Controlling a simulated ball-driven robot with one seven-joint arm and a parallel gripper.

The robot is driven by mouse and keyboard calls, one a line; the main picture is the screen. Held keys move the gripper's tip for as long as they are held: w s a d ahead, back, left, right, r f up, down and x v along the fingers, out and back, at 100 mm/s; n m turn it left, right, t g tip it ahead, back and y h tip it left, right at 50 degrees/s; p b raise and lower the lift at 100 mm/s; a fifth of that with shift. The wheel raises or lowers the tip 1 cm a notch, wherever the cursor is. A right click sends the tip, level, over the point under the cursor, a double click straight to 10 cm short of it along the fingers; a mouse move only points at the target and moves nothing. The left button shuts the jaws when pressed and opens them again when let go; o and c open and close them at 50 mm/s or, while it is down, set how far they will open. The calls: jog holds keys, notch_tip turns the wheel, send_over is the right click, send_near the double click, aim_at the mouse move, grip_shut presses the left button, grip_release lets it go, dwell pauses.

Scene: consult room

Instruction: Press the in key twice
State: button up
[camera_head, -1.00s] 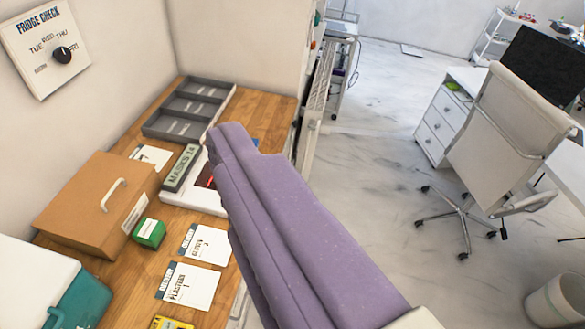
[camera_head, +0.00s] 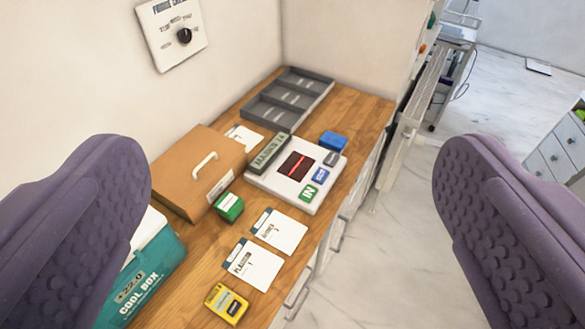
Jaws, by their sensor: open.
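The green IN key (camera_head: 309,193) is on the front right part of a white keypad device (camera_head: 268,184) on the wooden counter. A blue key (camera_head: 320,175) and a dark grey key (camera_head: 331,158) sit in line behind it. The device has a dark screen with a red line (camera_head: 296,166). My gripper (camera_head: 292,215) is open, with one purple padded finger at each side of the picture. It is empty, and the device shows between the fingers, farther off. The fingers are apart from the key.
Open floor lies right.

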jog(key=shift+c, duration=0.2)
grip_shut()
dwell(1.5)
